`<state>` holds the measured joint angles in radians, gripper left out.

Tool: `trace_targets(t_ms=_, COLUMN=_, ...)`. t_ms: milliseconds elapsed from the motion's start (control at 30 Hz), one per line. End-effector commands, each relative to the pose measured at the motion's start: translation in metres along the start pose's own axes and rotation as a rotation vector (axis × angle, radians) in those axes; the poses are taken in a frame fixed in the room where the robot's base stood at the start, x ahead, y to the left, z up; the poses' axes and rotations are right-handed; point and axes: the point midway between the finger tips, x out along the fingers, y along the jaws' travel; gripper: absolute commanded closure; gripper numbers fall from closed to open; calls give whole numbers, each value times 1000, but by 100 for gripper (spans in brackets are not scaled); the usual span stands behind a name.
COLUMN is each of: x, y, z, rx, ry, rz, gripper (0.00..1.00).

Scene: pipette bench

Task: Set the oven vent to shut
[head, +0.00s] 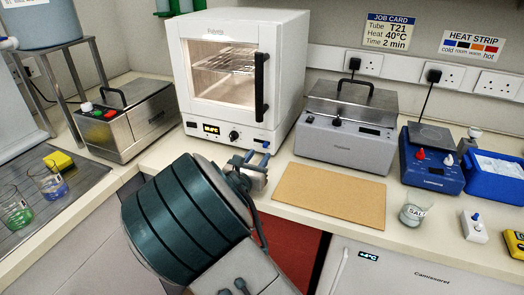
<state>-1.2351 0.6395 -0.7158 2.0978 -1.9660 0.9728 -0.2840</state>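The oven (188,75) is a white cabinet with a glass door, wire shelves inside and a black upright handle (262,86). Its lower front panel carries a lit display (211,128) and a dark round knob (234,136). A small blue piece (264,143) shows at the panel's lower right; I cannot tell whether it is the vent control or what its setting is. My gripper (254,160) is just in front of the oven's lower right front, partly covered by my own arm. Its finger gap and any contact with the oven are unclear.
A steel-lidded box (128,118) stands left of the oven, and a grey lidded unit (345,130) stands right. A tan board (330,196) lies in front of the grey unit.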

Motion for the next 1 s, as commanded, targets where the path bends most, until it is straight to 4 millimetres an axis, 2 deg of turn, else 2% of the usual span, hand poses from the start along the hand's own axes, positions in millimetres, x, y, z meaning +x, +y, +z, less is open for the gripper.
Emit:
trace_targets(t_ms=100, x=20, y=0, z=0, rx=-1, ry=0, rz=1, gripper=65)
trace_targets(t_ms=233, x=34, y=1, z=0, rx=-1, ry=0, rz=1, gripper=65)
trace_targets(t_ms=633, x=40, y=1, z=0, rx=0, ry=1, rz=3, gripper=65)
trace_targets(t_ms=700, x=40, y=1, z=0, rx=0, ry=1, rz=2, gripper=85)
trace_targets(t_ms=767, x=40, y=1, z=0, rx=0, ry=1, rz=3, gripper=100)
trace_targets(t_ms=1000, x=45, y=1, z=1, rx=-1, ry=-1, rz=-8, gripper=100)
